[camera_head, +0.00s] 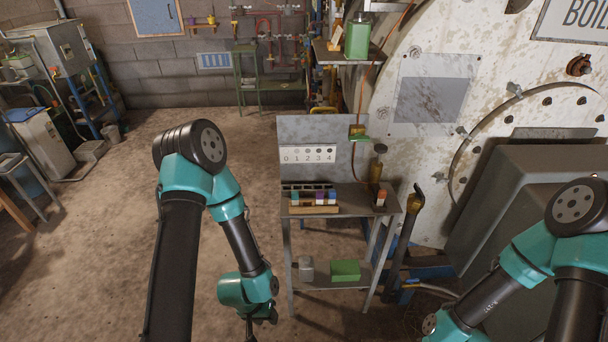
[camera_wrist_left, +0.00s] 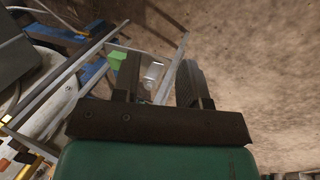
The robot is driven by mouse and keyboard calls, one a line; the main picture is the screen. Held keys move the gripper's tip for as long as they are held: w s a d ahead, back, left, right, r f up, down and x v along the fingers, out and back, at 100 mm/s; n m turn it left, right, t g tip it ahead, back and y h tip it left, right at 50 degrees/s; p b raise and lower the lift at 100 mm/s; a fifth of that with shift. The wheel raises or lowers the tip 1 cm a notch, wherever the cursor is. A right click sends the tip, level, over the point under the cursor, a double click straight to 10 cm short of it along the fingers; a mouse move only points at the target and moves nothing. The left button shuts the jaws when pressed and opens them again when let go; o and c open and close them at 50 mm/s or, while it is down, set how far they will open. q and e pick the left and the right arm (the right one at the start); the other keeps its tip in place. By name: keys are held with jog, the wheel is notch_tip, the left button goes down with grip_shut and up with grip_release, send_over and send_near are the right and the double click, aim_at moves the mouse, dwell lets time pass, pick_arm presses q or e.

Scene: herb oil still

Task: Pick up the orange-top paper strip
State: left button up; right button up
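A wooden rack (camera_head: 313,209) with several small blocks or strips with coloured tops stands on the small metal table (camera_head: 345,200). Purple, white and blue show there; I cannot make out an orange-top paper strip among them. A small dark item with an orange-red top (camera_head: 381,198) stands at the table's right end; I cannot tell whether it holds the strip. My left gripper (camera_head: 258,318) hangs low, left of the table and below its top. In the left wrist view its fingers (camera_wrist_left: 158,62) are apart with nothing between them. My right gripper is outside the head view.
A number board (camera_head: 308,154) marked 0 to 4 is on the panel behind the rack. The lower shelf carries a green box (camera_head: 345,270) and a grey jar (camera_head: 306,268). A dark pipe (camera_head: 404,240) rises right of the table. Open floor (camera_head: 120,250) lies to the left.

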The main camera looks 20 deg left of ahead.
pick_arm(q)
jog(key=shift+o, duration=0.4)
jog(key=o, duration=0.3)
jog(key=shift+w, duration=0.1)
